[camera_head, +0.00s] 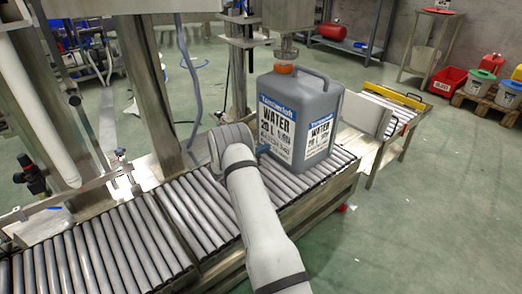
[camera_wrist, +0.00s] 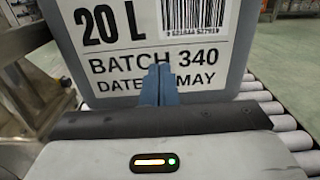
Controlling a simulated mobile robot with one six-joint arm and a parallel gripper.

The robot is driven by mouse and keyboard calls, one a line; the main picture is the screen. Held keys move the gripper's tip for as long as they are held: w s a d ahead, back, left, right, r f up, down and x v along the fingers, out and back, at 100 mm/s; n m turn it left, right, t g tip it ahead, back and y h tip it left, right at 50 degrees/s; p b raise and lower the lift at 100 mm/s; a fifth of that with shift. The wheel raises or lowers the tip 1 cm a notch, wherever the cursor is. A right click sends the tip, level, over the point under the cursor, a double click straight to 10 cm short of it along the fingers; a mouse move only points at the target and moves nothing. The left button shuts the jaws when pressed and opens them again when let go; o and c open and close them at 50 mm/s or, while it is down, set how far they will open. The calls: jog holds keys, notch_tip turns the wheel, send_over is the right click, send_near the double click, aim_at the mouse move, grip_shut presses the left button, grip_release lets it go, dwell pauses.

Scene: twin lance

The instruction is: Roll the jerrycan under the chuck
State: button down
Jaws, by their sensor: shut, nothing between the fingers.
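The jerrycan (camera_head: 299,118) is a grey upright can with white labels reading "WATER 20 L" and an orange cap. It stands on the roller conveyor towards its right end. The chuck (camera_head: 288,52) is a metal fitting hanging from the machine head, directly over or very near the orange cap; I cannot tell if they touch. My gripper (camera_head: 262,149) is at the left side of the can, low down. In the wrist view my gripper (camera_wrist: 160,84) has its blue fingers together in front of the can's label (camera_wrist: 190,45); contact with it is unclear.
The roller conveyor (camera_head: 100,245) runs from lower left to the can, with free rollers on the left. A metal plate (camera_head: 368,118) and a yellow-edged roller section (camera_head: 400,100) lie beyond the can. Machine posts (camera_head: 140,80) stand behind the conveyor. Red bins (camera_head: 448,80) are far right.

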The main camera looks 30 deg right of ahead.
jog(key=s+a+p, duration=0.2)
jog(key=a+p, duration=0.1)
jog(key=a, duration=1)
jog(key=shift+a, duration=0.15)
jog(key=shift+r, duration=0.1)
jog(key=s+a+r+m+g+y+p, duration=0.1)
jog(key=s+r+m+g+y+p, duration=0.3)
jog(key=r, duration=0.6)
jog(key=s+a+r+m+t+y+p, duration=0.1)
jog(key=s+r+m+p, duration=0.2)
jog(key=s+r+p, duration=0.55)
jog(key=s+a+r+m+g+y+p, duration=0.1)
jog(key=s+r+m+g+y+p, duration=0.15)
jog(key=r, duration=1.05)
jog(key=s+a+r+m+t+y+p, duration=0.1)
jog(key=s+a+r+m+y+p, duration=0.2)
jog(key=s+a+r+p, duration=0.2)
jog(key=s+a+r+m+t+y+p, duration=0.2)
jog(key=s+a+r+m+y+p, duration=0.2)
jog(key=s+r, duration=0.6)
jog(key=s+a+r+m+t+y+p, duration=0.2)
jog(key=s+a+r+m+y+p, duration=0.1)
jog(key=s+a+r+p, duration=0.2)
jog(key=s+r+p, duration=0.2)
jog(key=s+r, duration=0.1)
jog(key=shift+s+a+r, duration=0.25)
jog(key=shift+s+a, duration=0.05)
jog(key=shift+a, duration=0.1)
